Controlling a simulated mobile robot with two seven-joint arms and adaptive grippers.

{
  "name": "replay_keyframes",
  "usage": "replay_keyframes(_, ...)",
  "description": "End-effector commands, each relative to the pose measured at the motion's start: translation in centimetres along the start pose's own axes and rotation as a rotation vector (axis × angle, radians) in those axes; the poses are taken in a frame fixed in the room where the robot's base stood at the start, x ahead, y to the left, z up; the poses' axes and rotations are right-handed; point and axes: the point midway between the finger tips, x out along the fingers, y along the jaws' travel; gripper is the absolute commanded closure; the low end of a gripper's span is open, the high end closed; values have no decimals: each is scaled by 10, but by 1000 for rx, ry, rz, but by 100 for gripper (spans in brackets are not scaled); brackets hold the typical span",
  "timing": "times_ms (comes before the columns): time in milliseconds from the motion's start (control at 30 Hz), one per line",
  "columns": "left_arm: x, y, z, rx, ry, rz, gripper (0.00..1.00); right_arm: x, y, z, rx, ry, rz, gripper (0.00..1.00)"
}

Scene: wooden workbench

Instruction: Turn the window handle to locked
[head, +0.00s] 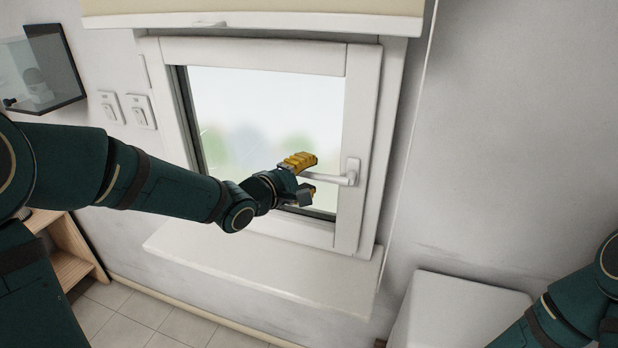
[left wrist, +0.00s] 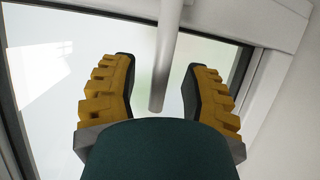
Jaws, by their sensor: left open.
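The window handle (head: 338,179) is a light grey lever on the right side of the white window frame (head: 366,120). It lies about horizontal and points left from its mount. My left gripper (head: 308,178) is open at the handle's free end, with one yellow finger above the lever and one below. In the left wrist view the handle (left wrist: 166,62) runs between the two open fingers (left wrist: 157,92), with a gap on both sides and no contact visible. My right arm shows at the lower right of the head view, but its gripper is out of view.
A white sill (head: 270,262) juts out below the window. A blind (head: 260,10) hangs above it. Wall switches (head: 138,112) are to the left. A wooden shelf (head: 72,262) stands at lower left and a white box-like unit (head: 450,312) at lower right.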

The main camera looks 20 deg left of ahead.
Motion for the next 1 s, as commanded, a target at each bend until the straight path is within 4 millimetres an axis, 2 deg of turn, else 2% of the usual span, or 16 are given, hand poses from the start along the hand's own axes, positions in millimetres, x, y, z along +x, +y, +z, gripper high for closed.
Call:
replay_keyframes(100, 6, 0, 1, 0, -2, 0, 53, 1, 0, 1, 0, -1, 0, 100)
replay_keyframes(367, 7, 0, 0, 0, -1, 0, 53, 1, 0, 0, 0, -1, 0, 100)
replay_keyframes(400, 7, 0, 0, 0, -1, 0, 51, 1, 0, 0, 0, -1, 0, 100)
replay_keyframes(533, 7, 0, 0, 0, -1, 0, 96, 1, 0, 0, 0, -1, 0, 100)
replay_keyframes(567, 7, 0, 0, 0, -1, 0, 100, 1, 0, 0, 0, -1, 0, 100)
replay_keyframes(1000, 8, -5, 0, -47, -10, 17, 100, -1, 0, -1, 0, 1, 0, 100)
